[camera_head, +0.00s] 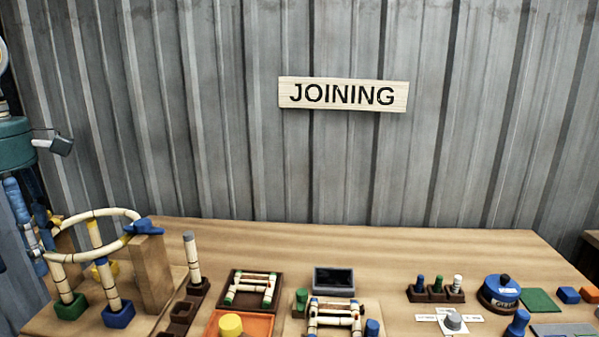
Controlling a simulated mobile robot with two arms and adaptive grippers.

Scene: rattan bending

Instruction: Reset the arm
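Neither of my grippers and neither of my arms can be made out in the head view. A bent rattan ring (75,218) with dark bands rests high on a jig at the left of the wooden table (400,255). Two upright rattan poles stand under it, one in a green base (70,307) and one in a blue base (118,316). A blue clamp-like piece (145,227) sits at the ring's right end, on top of a tall wooden block (152,275).
Small rattan frames lie in a dark tray (238,302) and on a board near the front middle. A small dark screen (333,280), a round blue container (499,292) and a green mat (538,300) stand right. A teal device (14,142) borders the left. The table's back strip is clear.

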